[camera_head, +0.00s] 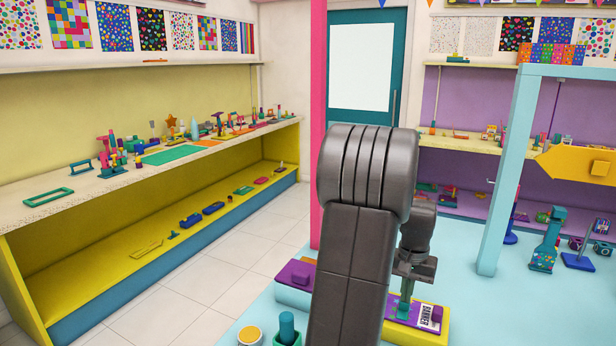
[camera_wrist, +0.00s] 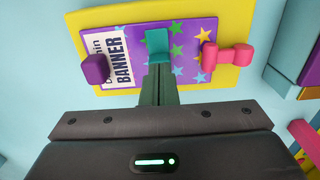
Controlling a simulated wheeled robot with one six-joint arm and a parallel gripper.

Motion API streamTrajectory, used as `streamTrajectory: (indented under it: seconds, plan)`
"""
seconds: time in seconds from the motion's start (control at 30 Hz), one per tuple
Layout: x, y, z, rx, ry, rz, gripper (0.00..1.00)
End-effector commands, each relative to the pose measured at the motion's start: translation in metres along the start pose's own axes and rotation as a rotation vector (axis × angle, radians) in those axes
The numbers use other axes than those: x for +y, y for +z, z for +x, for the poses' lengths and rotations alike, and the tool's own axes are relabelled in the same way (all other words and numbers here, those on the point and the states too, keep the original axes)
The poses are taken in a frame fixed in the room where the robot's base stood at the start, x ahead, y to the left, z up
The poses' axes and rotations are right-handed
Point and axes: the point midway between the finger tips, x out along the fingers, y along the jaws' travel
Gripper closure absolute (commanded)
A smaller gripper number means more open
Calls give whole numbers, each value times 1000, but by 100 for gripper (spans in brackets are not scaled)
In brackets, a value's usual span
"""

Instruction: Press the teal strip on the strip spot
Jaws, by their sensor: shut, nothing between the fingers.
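A small teal piece, which looks like the teal strip (camera_wrist: 157,43), lies on the purple star-patterned banner card (camera_wrist: 186,60). The card bears a white BANNER label (camera_wrist: 118,62) and rests on a yellow board (camera_wrist: 236,30). My gripper (camera_wrist: 158,70) is shut and empty, its dark fingers pointing down at the card right beside the strip. I cannot tell whether the fingertips touch it. In the head view my gripper (camera_head: 406,290) is over the card (camera_head: 396,308), partly behind my arm. No separate marking of the strip spot can be made out.
A purple block (camera_wrist: 95,68) sits at the card's left end and a pink piece (camera_wrist: 228,57) at its right. The yellow board stands on a pale blue surface (camera_head: 480,310).

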Motion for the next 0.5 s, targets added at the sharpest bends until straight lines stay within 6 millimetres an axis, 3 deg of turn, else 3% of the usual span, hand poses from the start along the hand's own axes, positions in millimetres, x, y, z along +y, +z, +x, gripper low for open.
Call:
streamTrajectory:
  seconds: [0.17, 0.5]
  plan:
    - [0, 1, -1, -5, -1, 0, 100]
    - [0, 1, -30, -2, 0, 0, 100]
